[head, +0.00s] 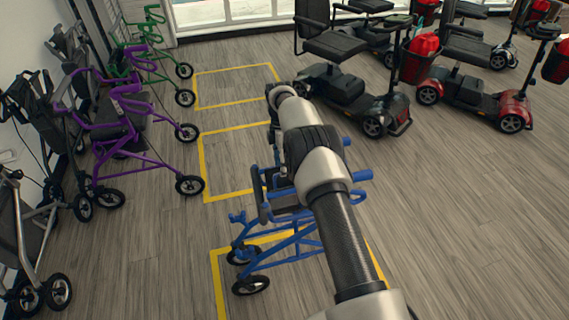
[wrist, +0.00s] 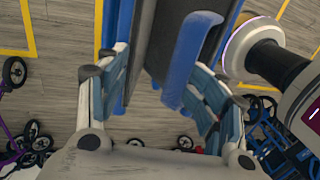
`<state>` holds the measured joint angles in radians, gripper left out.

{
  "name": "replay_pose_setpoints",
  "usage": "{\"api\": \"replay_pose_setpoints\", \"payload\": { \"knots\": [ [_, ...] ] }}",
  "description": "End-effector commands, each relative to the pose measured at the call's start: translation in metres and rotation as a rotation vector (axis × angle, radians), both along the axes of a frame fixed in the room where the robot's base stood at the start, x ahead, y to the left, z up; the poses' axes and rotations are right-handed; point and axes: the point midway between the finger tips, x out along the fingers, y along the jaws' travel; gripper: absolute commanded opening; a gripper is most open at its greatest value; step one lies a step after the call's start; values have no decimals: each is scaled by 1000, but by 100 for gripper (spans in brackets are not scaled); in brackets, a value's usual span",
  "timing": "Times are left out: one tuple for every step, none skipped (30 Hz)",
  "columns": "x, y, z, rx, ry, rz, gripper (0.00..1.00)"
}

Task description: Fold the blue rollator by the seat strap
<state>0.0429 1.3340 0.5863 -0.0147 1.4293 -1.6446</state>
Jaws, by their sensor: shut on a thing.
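The blue rollator (head: 303,245) stands on the floor below my arm, over yellow floor lines. My arm hides much of its upper part in the head view. In the wrist view its blue frame (wrist: 187,62) and a dark seat panel (wrist: 150,42) lie close together between the fingers. My gripper (wrist: 160,98) has one pale-blue padded finger on each side and is shut on dark material at the seat, apparently the seat strap. The strap itself cannot be told clearly from the seat. The fingertips are hidden in the head view.
A purple rollator (head: 117,140), a green rollator (head: 142,52) and dark walkers (head: 40,130) line the left wall. Mobility scooters (head: 350,75) stand at the upper right. A yellow-marked bay (head: 235,70) behind the blue rollator is empty. The right foreground floor is clear.

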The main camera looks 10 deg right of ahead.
Motion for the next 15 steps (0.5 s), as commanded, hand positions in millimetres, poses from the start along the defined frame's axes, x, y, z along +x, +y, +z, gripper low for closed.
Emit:
{"api": "replay_pose_setpoints", "payload": {
  "knots": [
    [3, 2, -4, 4, -11, 0, 42],
    [3, 2, -3, 4, -12, 0, 42],
    [4, 2, -1, 3, -13, 1, 42],
    [4, 2, 1, 3, -14, 1, 41],
    [5, 2, 4, 3, -16, 1, 40],
    [6, 2, 9, 3, -17, 1, 37],
    [7, 2, 14, 3, -17, 1, 36],
    [8, 2, 19, 3, -18, 2, 36],
    [9, 2, 27, 2, -19, 2, 36],
    [10, 2, 33, 2, -19, 2, 36],
    [11, 2, 39, 2, -17, 1, 36],
    [11, 1, 47, 2, -16, 1, 36],
    [12, 1, 53, 2, -16, 1, 36],
    [12, 1, 55, 2, -12, 1, 36],
    [12, 1, 58, 2, -11, 1, 36]
  ]
}}
